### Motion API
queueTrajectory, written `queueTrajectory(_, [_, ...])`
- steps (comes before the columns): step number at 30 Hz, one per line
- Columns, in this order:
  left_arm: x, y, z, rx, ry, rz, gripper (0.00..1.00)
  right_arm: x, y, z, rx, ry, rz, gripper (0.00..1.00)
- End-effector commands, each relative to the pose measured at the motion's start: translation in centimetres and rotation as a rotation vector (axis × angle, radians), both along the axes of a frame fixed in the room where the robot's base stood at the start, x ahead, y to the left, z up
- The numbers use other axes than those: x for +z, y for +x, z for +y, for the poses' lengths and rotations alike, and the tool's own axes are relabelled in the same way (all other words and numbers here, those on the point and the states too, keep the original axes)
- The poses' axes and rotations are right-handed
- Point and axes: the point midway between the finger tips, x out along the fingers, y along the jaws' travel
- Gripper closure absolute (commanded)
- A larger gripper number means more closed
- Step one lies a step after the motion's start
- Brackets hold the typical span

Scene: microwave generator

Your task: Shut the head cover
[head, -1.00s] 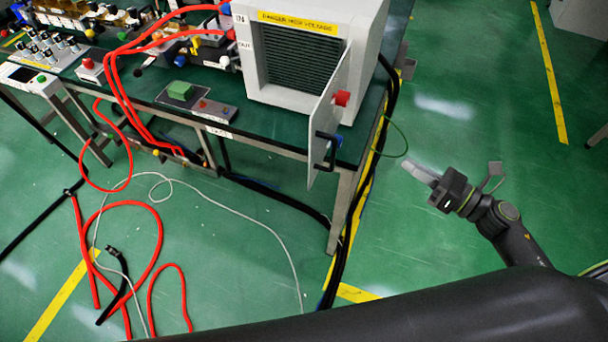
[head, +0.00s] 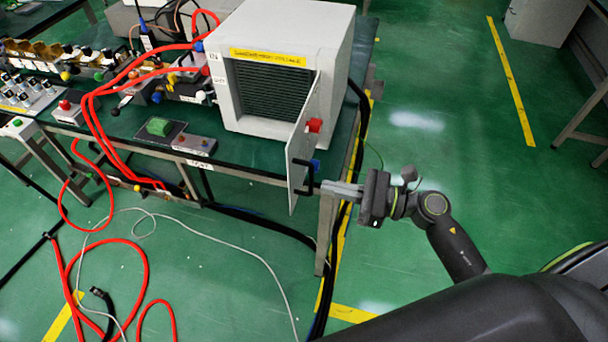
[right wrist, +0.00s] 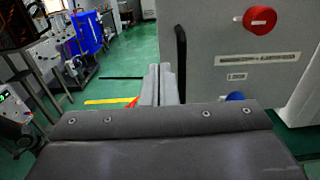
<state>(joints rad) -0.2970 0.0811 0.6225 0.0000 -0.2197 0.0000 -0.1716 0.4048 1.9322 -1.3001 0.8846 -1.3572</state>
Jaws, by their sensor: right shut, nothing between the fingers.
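The head cover (head: 301,148) is a light grey hinged door on the front right of a white box (head: 290,35) on the table. It stands open, swung out toward the viewer, with a red knob (head: 314,125), a blue knob and a black bar handle (head: 303,176). My right gripper (head: 326,187) is shut and empty, its fingertips close to the handle side of the cover. Contact cannot be told. My left gripper is not in view.
Black cables run down by the table's right leg (head: 326,235). The green floor to the right is mostly clear.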

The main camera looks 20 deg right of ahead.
Motion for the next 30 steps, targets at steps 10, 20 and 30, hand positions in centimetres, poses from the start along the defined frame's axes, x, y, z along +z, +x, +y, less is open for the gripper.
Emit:
queueTrajectory(10, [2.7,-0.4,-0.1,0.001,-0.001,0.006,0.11,0.4,2.7,4.1,0.0,0.005,0.002,1.0])
queueTrajectory(20, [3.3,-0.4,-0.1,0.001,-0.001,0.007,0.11,0.0,3.7,5.5,0.0,0.001,0.002,1.0])
queueTrajectory(30, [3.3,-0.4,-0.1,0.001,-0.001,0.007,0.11,0.0,3.8,5.5,-0.002,0.001,0.001,1.0])
